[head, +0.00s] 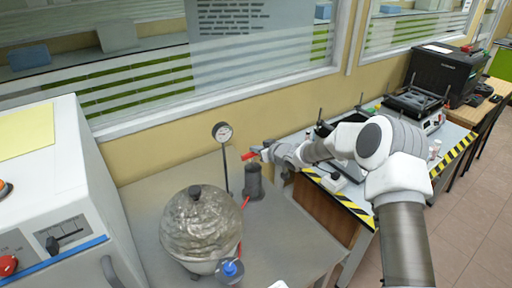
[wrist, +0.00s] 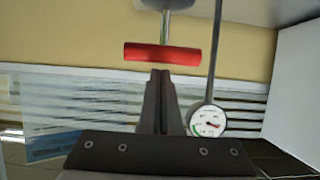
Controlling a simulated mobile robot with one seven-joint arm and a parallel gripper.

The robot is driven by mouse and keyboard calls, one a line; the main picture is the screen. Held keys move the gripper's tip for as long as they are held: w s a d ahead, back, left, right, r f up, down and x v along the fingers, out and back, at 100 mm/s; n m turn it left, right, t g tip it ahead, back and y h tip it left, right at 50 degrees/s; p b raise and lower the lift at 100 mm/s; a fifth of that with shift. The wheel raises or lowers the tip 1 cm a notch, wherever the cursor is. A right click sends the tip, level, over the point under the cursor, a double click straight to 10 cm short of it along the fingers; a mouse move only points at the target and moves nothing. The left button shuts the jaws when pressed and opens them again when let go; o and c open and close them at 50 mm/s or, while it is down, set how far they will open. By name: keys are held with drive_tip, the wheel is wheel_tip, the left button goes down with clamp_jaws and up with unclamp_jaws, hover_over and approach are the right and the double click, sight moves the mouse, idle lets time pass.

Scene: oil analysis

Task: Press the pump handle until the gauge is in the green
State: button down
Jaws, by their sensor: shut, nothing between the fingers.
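The pump (head: 253,181) is a dark upright cylinder on the grey bench, with a red T-shaped handle (head: 250,155) raised above it. The wrist view, which looks upside down, shows the red handle (wrist: 162,54) crosswise just beyond my fingertips. My gripper (head: 264,153) is shut and empty, close beside the handle at its right in the head view; its closed fingers also show in the wrist view (wrist: 160,76). I cannot tell whether they touch the handle. The round gauge (head: 222,132) stands on a thin post; its dial (wrist: 208,121) has green and red marks, but the needle reading is unclear.
A foil-wrapped round vessel (head: 202,227) stands in front of the pump, with a red hose between them. A blue-capped flask (head: 230,270) is near the front. A white machine (head: 55,190) is at left. A striped-edge table (head: 345,205) with equipment is at right.

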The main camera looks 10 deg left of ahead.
drive_tip(key=shift+f, duration=0.1)
drive_tip(key=shift+s+f+b, duration=0.1)
drive_tip(key=shift+f+b, duration=1.35)
drive_tip(key=shift+f, duration=0.4)
